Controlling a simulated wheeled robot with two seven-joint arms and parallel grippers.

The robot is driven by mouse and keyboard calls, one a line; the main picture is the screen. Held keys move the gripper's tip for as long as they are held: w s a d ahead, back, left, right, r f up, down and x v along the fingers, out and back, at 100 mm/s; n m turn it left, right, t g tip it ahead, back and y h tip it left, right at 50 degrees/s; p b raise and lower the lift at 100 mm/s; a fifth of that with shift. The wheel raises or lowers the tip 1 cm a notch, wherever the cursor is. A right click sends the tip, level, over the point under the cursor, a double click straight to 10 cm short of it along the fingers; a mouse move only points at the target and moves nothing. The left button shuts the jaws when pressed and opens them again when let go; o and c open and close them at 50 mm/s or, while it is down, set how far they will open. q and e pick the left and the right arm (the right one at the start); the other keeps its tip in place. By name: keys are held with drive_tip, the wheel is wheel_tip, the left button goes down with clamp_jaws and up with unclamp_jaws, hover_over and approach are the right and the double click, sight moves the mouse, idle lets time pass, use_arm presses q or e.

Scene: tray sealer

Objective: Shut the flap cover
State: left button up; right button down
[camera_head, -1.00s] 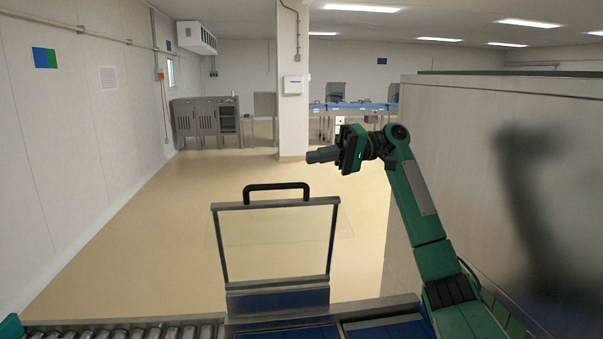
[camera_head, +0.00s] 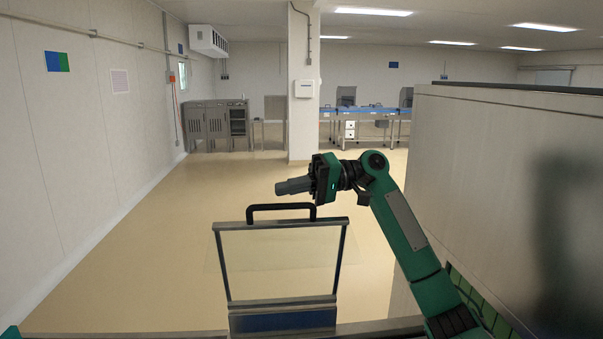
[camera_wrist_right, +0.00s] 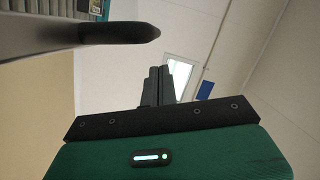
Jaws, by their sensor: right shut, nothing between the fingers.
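The flap cover (camera_head: 222,265) is a clear panel in a grey metal frame. It stands up, raised, at the front middle of the head view. A black bar handle (camera_head: 281,207) sits on its top edge. My right gripper (camera_head: 278,188) is shut and empty, its fingers pointing left. In the head view it appears just above the handle, with no visible contact. In the right wrist view, the shut fingers (camera_wrist_right: 159,84) point up the picture and a dark rounded bar, likely the handle (camera_wrist_right: 120,33), lies to their upper left, apart from them. My left gripper is not in view.
A large grey machine housing (camera_head: 500,190) stands close on the right, beside my right arm. A blue surface (camera_head: 283,321) lies at the flap's base. The floor (camera_head: 130,260) beyond is open. A pillar (camera_head: 302,90), cabinets (camera_head: 215,125) and a blue-topped table (camera_head: 365,114) are far back.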

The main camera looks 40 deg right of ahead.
drive_tip(key=shift+s+a+f+p, duration=0.15)
drive_tip(key=shift+s+a+f, duration=0.15)
drive_tip(key=shift+s, duration=0.2)
drive_tip(key=shift+s+a+f+p, duration=0.15)
drive_tip(key=shift+s+a+f, duration=0.1)
drive_tip(key=shift+s, duration=0.2)
drive_tip(key=shift+s, duration=0.1)
